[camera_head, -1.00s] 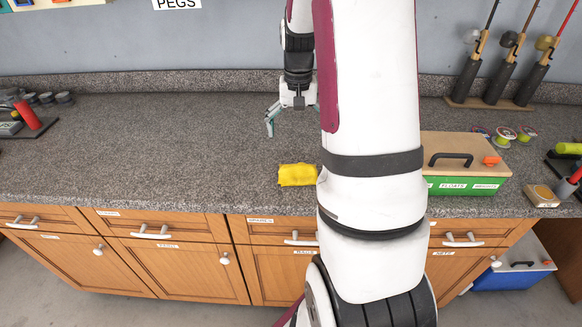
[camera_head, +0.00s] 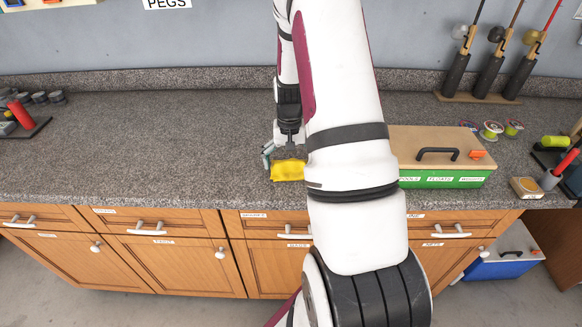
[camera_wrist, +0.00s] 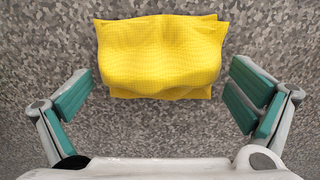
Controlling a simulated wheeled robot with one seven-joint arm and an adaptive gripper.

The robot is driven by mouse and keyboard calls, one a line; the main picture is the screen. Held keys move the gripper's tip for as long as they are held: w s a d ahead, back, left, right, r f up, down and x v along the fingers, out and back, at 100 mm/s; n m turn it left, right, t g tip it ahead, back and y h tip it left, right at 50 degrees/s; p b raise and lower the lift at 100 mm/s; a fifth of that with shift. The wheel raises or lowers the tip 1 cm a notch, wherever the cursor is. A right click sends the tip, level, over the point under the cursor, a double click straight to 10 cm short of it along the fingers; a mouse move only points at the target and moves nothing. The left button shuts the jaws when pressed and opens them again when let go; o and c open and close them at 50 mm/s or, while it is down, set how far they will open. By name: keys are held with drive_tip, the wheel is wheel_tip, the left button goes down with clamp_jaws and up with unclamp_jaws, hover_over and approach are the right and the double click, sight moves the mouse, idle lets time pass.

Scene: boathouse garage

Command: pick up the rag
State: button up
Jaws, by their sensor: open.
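The rag (camera_head: 287,171) is a yellow, crumpled cloth lying on the grey speckled countertop, partly hidden by my arm in the head view. In the wrist view the rag (camera_wrist: 160,55) is fully visible, flat at its edges and raised in the middle. My gripper (camera_head: 268,158) is over the counter at the rag's left side in the head view. In the wrist view my gripper (camera_wrist: 160,100) is open, with its green-padded fingers spread wide on either side. The rag lies between and slightly beyond the fingers, and nothing is held.
A green box with a wooden lid (camera_head: 445,160) stands right of my arm. Rods in a rack (camera_head: 487,75), line spools (camera_head: 491,131) and a small wooden block (camera_head: 526,188) are farther right. The counter (camera_head: 140,140) left of the rag is clear.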

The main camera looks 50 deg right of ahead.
drive_tip(key=shift+f, duration=0.15)
drive_tip(key=c, duration=1.1)
drive_tip(key=shift+r, duration=0.6)
wheel_tip(320, 180, up, 2)
drive_tip(key=shift+r+b, duration=0.1)
drive_tip(key=shift+b, duration=0.3)
drive_tip(key=s+a, duration=0.1)
drive_tip(key=s, duration=0.4)
drive_tip(key=s+a+r, duration=0.1)
drive_tip(key=s+a, duration=0.1)
drive_tip(key=s, duration=0.3)
drive_tip(key=s+a, duration=0.2)
drive_tip(key=s, duration=0.3)
drive_tip(key=shift+a+r+b, duration=0.1)
drive_tip(key=shift+r+b, duration=0.2)
